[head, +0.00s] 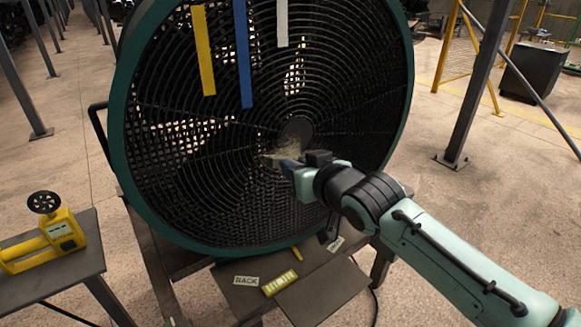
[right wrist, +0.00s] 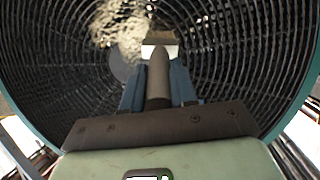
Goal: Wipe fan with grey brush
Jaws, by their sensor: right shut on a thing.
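The large round fan (head: 250,215) stands in the middle of the head view, with a green rim and a black wire grille. My right gripper (head: 293,165) is in front of the grille, just below the hub. It is shut on the grey brush (right wrist: 158,82), whose handle lies between the blue fingers in the right wrist view. The brush head (right wrist: 160,43) points at the grille; I cannot tell if it touches. A pale dusty patch (right wrist: 125,32) shows on the grille by the brush head. My left gripper is not in view.
Yellow, blue (head: 243,60) and white strips hang over the upper grille. A low shelf below the fan holds a yellow item (head: 280,283) and a "BACK" label (head: 246,281). A yellow device (head: 50,240) stands on a table at left. Posts stand at right.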

